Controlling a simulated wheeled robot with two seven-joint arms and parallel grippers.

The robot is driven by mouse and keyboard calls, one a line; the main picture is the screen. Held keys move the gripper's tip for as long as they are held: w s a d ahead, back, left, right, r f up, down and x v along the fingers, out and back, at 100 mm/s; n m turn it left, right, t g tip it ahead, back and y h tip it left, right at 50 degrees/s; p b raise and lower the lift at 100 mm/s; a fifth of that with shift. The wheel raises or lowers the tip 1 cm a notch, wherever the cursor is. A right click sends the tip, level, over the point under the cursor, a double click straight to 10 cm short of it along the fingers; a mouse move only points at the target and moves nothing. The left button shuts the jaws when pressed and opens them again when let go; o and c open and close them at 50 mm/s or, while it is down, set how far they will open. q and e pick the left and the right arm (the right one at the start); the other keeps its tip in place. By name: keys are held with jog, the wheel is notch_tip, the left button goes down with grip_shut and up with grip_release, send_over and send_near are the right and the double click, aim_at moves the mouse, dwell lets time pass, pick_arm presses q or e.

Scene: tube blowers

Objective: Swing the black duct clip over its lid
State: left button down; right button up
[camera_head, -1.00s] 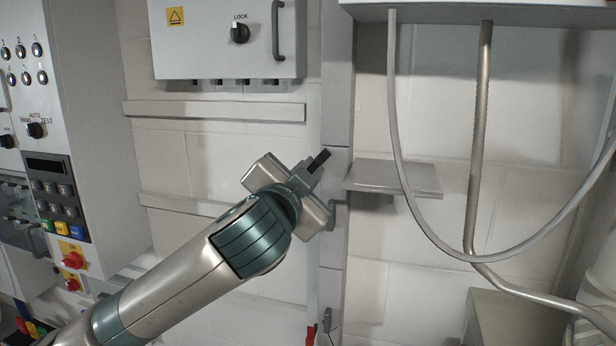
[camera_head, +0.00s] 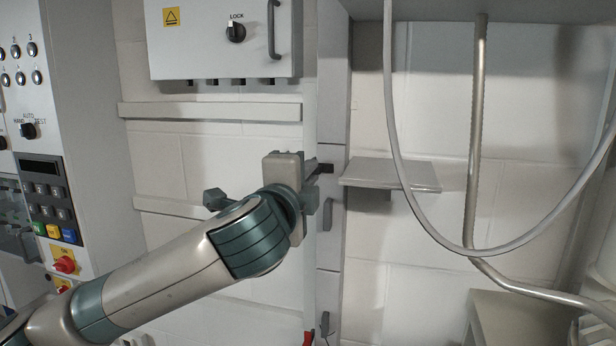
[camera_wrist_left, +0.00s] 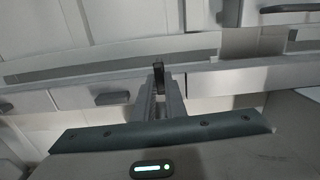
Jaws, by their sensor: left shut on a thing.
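The black duct clip (camera_head: 326,168) is a short dark bar at the vertical grey duct (camera_head: 334,110), left of the small shelf. It points right, roughly level, across part of the duct's front. My left gripper (camera_head: 312,172) is shut on it, with the fingers partly hidden behind my wrist. In the left wrist view the clip (camera_wrist_left: 159,74) stands up between the fingertips (camera_wrist_left: 160,92), in front of the pale duct lid (camera_wrist_left: 215,82). I cannot tell whether the clip touches the lid. My right gripper is not in view.
A grey shelf (camera_head: 392,174) juts out just right of the duct. A grey latch (camera_head: 327,214) sits lower on the duct. A lock box (camera_head: 222,50) hangs above left. A hanging hose (camera_head: 398,150) and a metal pipe (camera_head: 474,130) are at the right.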

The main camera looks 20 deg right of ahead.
pick_arm(q)
jog(key=shift+f+m, duration=0.1)
jog(key=shift+m, duration=0.2)
jog(key=c, duration=1.8)
grip_release()
jog(key=shift+s+a, duration=0.1)
jog(key=shift+s, duration=0.05)
jog(key=b+v, duration=0.6)
jog(key=v, duration=1.1)
jog(key=shift+b, duration=0.35)
